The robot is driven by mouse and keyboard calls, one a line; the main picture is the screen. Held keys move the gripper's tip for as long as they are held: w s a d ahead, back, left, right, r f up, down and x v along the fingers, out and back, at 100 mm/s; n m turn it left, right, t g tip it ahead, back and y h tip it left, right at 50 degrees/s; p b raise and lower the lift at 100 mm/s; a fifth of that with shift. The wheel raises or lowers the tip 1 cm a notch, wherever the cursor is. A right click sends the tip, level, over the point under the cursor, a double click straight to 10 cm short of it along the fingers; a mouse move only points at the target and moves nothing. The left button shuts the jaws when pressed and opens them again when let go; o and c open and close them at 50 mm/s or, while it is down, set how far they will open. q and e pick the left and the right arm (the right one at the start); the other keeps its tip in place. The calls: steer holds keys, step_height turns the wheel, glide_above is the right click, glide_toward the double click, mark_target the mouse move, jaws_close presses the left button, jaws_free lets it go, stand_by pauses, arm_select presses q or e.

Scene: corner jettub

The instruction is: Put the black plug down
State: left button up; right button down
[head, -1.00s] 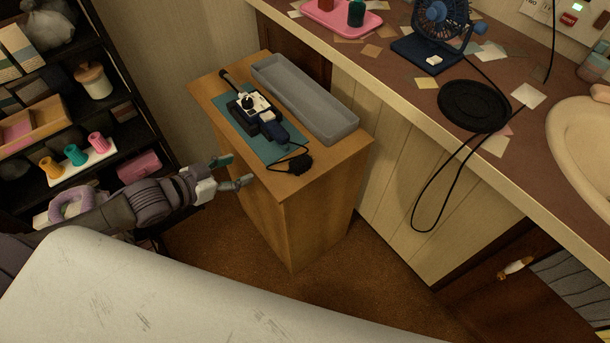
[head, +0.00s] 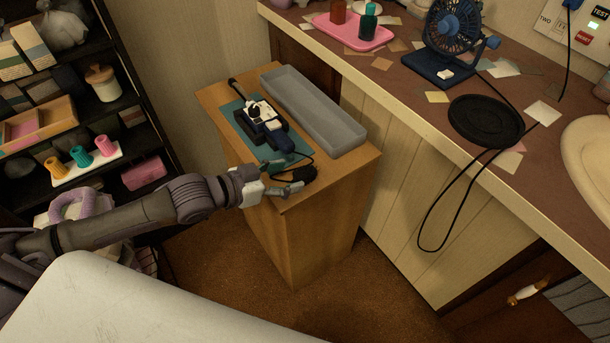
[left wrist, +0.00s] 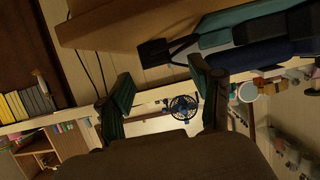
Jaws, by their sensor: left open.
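The black plug (head: 303,174) lies on the top of the wooden cabinet (head: 345,170), near its front edge. A black cord runs from it to the dark blue and white device (head: 262,120) on a teal mat (head: 233,108). My left gripper (head: 283,177) is open at the cabinet's front edge, its fingertips close to the plug. In the left wrist view the plug (left wrist: 153,51) shows ahead, between the lines of the two open fingers (left wrist: 163,78). I cannot tell whether a finger touches it. My right gripper is not in view.
A grey tray (head: 350,140) lies along the cabinet's back side. The counter to the right holds a blue fan (head: 452,35), a black round dish (head: 486,118) with a hanging cord, and a pink tray (head: 350,36). Dark shelves (head: 130,90) stand at the left.

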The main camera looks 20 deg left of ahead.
mark_target(304, 172)
arm_select(q)
steer(key=b+x, duration=0.1)
steer(key=x, duration=0.4)
steer(key=shift+w+d, duration=0.2)
steer(key=shift+d, duration=0.15)
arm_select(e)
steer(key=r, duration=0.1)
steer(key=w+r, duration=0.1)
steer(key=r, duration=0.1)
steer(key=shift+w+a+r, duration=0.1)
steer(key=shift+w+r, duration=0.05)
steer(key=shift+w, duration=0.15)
arm_select(q)
steer(key=shift+c, duration=0.2)
jaws_close()
steer(key=shift+r, duration=0.15)
